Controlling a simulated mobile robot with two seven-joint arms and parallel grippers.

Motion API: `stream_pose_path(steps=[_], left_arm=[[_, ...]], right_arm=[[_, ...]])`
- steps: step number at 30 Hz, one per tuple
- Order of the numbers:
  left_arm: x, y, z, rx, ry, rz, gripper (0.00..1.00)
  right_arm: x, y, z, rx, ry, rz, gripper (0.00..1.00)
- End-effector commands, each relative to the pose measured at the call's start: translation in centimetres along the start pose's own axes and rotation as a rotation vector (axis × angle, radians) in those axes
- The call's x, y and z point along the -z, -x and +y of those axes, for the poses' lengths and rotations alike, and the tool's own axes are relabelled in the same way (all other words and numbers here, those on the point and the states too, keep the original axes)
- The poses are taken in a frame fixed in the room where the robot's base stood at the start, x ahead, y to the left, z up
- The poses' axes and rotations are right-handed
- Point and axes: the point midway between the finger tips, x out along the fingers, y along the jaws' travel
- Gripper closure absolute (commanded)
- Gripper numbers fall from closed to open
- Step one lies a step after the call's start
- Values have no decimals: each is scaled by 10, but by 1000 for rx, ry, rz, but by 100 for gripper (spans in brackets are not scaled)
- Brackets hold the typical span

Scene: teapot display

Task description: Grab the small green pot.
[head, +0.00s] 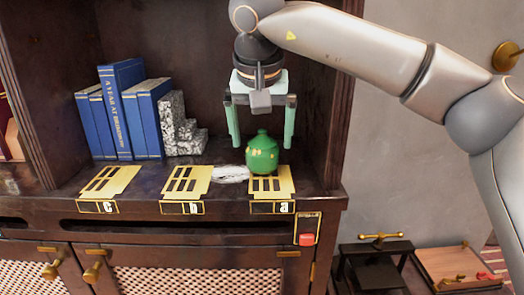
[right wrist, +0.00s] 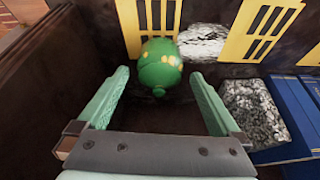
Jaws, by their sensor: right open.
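The small green pot (head: 262,153) is round with yellow spots and a lidded top. It stands on the cabinet shelf, at the back part of the yellow card marked "a" (head: 272,184). In the right wrist view the pot (right wrist: 161,66) lies just beyond the fingertips, roughly midway between them. My left gripper is not in view.
Blue books (head: 122,108) and a speckled stone bookend (head: 179,128) stand to the left on the shelf. Yellow cards "b" (head: 187,180) and "c" (head: 110,180) lie along the front. A dark side panel (head: 330,100) rises close to the right of the gripper.

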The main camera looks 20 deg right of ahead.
Motion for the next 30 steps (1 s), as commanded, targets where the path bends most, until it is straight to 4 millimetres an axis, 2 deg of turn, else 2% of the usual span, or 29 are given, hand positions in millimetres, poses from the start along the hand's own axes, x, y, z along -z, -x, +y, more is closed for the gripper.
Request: stream_pose_path(steps=[1, 3, 7, 16, 30], left_arm=[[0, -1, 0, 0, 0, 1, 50], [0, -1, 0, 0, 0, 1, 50], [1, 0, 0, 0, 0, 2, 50], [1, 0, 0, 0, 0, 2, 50], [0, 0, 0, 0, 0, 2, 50]], right_arm=[[-2, -13, 0, -4, 2, -4, 0], [-2, -24, 1, -4, 2, -4, 0], [-2, -40, 0, -2, 1, -3, 0], [-2, -45, 0, 0, 1, -2, 0], [-2, -44, 0, 0, 1, -1, 52]])
